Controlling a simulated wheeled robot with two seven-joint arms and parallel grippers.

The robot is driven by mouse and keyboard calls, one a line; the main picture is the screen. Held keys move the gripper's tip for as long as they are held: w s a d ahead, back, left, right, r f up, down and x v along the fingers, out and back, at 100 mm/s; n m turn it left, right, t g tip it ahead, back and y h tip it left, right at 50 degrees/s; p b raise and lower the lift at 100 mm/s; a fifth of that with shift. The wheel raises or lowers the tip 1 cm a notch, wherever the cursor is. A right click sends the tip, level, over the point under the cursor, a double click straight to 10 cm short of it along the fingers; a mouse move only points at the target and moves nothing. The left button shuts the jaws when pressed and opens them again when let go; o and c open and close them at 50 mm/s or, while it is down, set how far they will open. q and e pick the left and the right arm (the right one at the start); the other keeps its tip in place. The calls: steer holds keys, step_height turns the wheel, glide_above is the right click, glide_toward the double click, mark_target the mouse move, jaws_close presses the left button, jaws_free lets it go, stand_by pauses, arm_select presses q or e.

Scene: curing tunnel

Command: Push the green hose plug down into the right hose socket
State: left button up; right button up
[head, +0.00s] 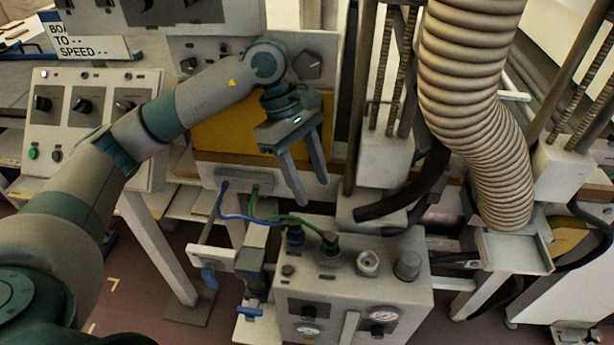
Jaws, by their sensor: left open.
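The green hose plug (330,242) stands upright at the back of the top of a grey box (350,270), at the end of a green hose. The right hose socket under it is hidden, and I cannot tell how deep the plug sits. A blue hose plug (295,236) stands just left of it. My left gripper (312,194) is open and empty, its two fingers pointing down above and behind the green plug, apart from it. My right gripper does not show.
A pale ring fitting (368,262) and a grey knob (407,265) stand right of the plugs. A ribbed duct (470,90) and a black hose (405,190) are to the right. A control panel (85,115) is at left.

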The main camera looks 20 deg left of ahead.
arm_select(q)
steer(key=shift+v, duration=0.85)
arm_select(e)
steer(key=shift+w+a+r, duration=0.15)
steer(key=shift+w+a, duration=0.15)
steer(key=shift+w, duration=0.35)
arm_select(q)
steer(key=shift+s+f, duration=0.1)
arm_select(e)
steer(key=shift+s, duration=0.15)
